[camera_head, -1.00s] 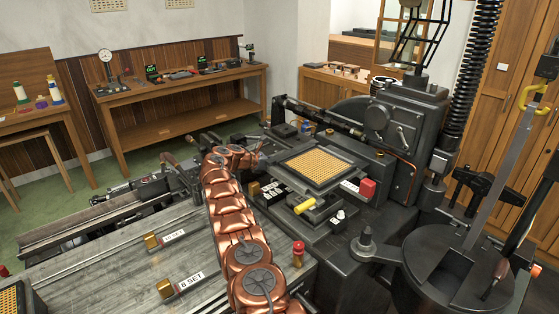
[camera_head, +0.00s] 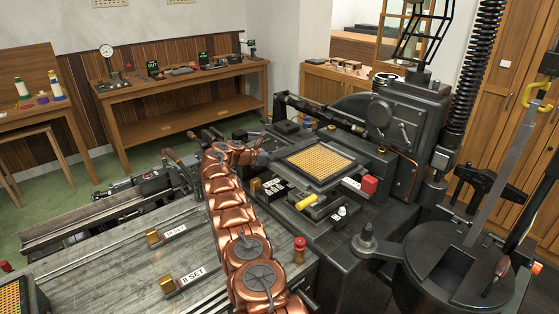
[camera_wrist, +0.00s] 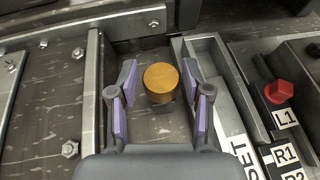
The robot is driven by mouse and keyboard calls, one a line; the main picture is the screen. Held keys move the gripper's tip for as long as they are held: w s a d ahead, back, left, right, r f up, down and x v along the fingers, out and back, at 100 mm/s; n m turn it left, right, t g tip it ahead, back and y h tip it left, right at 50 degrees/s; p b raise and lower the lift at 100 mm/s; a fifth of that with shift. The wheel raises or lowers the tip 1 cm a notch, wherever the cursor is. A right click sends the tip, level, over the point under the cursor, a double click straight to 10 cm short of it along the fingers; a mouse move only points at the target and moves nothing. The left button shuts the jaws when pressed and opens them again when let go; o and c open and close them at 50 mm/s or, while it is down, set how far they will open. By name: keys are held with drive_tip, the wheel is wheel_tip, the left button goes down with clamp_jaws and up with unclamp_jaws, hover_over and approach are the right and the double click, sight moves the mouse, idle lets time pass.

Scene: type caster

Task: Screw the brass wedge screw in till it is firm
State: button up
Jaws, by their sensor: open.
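A round brass head (camera_wrist: 161,80), which looks like the brass wedge screw, shows from above in the wrist view. It lies between the two purple-padded fingers of my gripper (camera_wrist: 159,74). The gripper is open, with a gap visible on both sides of the head. Whether the fingertips reach down beside the head is hard to tell. In the head view my copper-coloured arm reaches away over the machine bed, and the gripper at its far end is too small and hidden to make out. The screw's threads are hidden.
In the wrist view, a metal rail (camera_wrist: 215,75) stands close right of the head, and a red knob (camera_wrist: 281,92) with L1 and R1 labels lies beyond. A metal strip (camera_wrist: 92,90) runs on the left. A yellow-gridded plate (camera_head: 318,161) lies right of my arm.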

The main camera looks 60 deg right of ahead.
drive_tip(key=v, duration=0.7)
drive_tip(key=shift+w+a+r, duration=0.1)
idle(0.6)
